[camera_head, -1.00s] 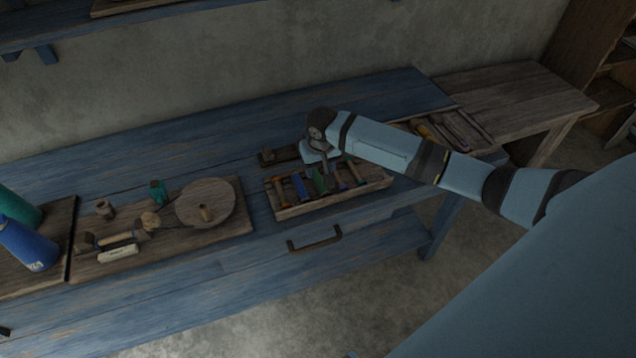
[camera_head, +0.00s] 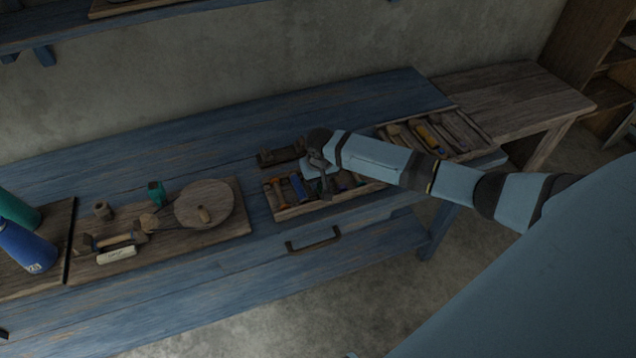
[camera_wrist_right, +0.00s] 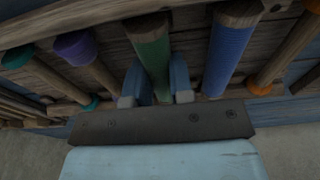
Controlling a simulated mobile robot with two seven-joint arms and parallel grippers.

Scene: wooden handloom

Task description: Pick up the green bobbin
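The green bobbin (camera_wrist_right: 150,48) lies in a wooden tray (camera_head: 290,213) on the blue bench. In the right wrist view it runs between the two fingers of my right gripper (camera_wrist_right: 158,88), one finger on each side. The fingers look very close to its sides, but I cannot tell whether they press on it. In the head view my right gripper (camera_head: 325,190) is down at the tray and hides most of the green bobbin. My left gripper is not in view.
A blue bobbin (camera_wrist_right: 228,50) and a purple one (camera_wrist_right: 75,48) lie close on either side. An orange-ended bobbin (camera_wrist_right: 258,87) is further right. A tool tray (camera_head: 460,155) stands to the right, and a board with a round wooden disc (camera_head: 190,205) to the left.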

